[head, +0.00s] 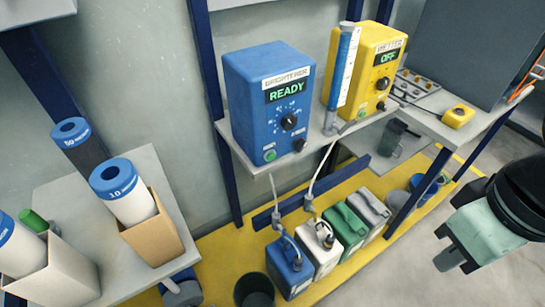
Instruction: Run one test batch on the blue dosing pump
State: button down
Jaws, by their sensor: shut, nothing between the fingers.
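The blue dosing pump (265,110) stands on a grey shelf in the middle of the head view. Its label looks like "BRIGHTENER" and its display (288,92) reads "READY" in green. A black dial (290,122) with a printed scale sits below the display. A green button (269,155) is at the lower left of its face and a black knob (299,145) at the lower right. My gripper (448,262) is at the right edge, shut and empty, well away from the pump. Part of my arm is cut off by the frame.
Below are a blue canister (290,270), a white one (318,248) and others. Filter cartridges (122,190) stand on the left shelf. Floor at right is clear.

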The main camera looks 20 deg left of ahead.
aim_at(270, 157)
jog(key=u, duration=1)
jog(key=i+l, duration=0.05)
